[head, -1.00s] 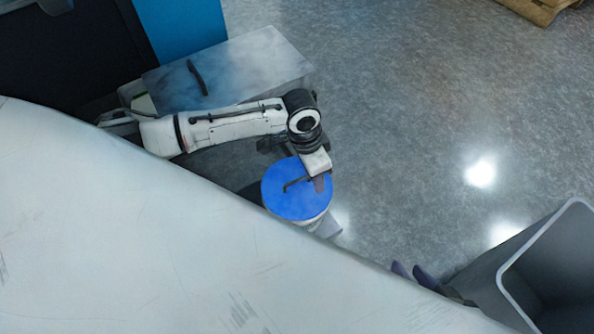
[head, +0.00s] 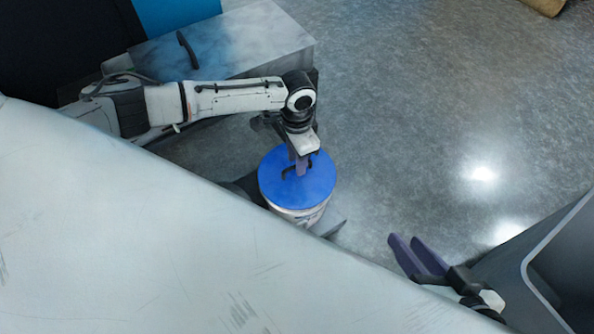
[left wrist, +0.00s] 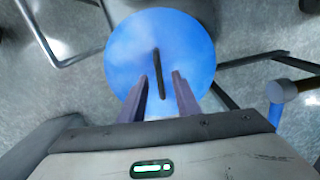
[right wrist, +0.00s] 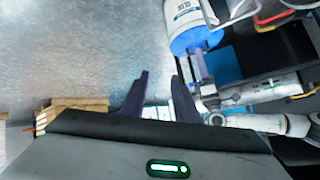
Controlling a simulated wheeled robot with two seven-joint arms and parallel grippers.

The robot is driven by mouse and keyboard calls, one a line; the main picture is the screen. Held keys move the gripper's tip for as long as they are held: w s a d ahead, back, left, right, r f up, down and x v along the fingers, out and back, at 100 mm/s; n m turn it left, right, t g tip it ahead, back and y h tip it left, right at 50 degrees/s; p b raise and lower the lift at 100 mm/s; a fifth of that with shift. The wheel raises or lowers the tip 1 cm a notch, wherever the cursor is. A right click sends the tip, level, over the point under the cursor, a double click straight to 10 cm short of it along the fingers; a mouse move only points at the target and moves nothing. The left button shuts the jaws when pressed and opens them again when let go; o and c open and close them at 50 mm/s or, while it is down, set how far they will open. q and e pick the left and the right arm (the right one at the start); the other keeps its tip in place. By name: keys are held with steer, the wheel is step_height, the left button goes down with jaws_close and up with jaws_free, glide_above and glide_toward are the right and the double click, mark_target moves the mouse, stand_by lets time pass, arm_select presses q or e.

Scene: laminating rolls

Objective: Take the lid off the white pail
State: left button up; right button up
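The white pail (head: 308,215) stands on the floor beyond the pale surface, and its round blue lid (head: 296,196) sits on top. A dark bar handle (left wrist: 156,60) runs across the middle of the lid. My left gripper (head: 301,168) points down over the lid. In the left wrist view its fingers (left wrist: 161,78) are apart, with the handle lying between them; contact does not show. My right gripper (head: 411,248) is open and empty, right of the pail. In the right wrist view the pail (right wrist: 183,13) and blue lid (right wrist: 196,38) appear at the top.
A large pale surface (head: 120,220) fills the near left and hides the pail's lower part. A grey metal cabinet (head: 235,45) stands behind my left arm. A grey open bin (head: 555,255) is at the right. The floor (head: 430,120) beyond the pail is clear.

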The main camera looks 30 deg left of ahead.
arm_select(q)
steer(key=shift+f, duration=0.65)
jaws_close()
steer(key=shift+r, duration=0.15)
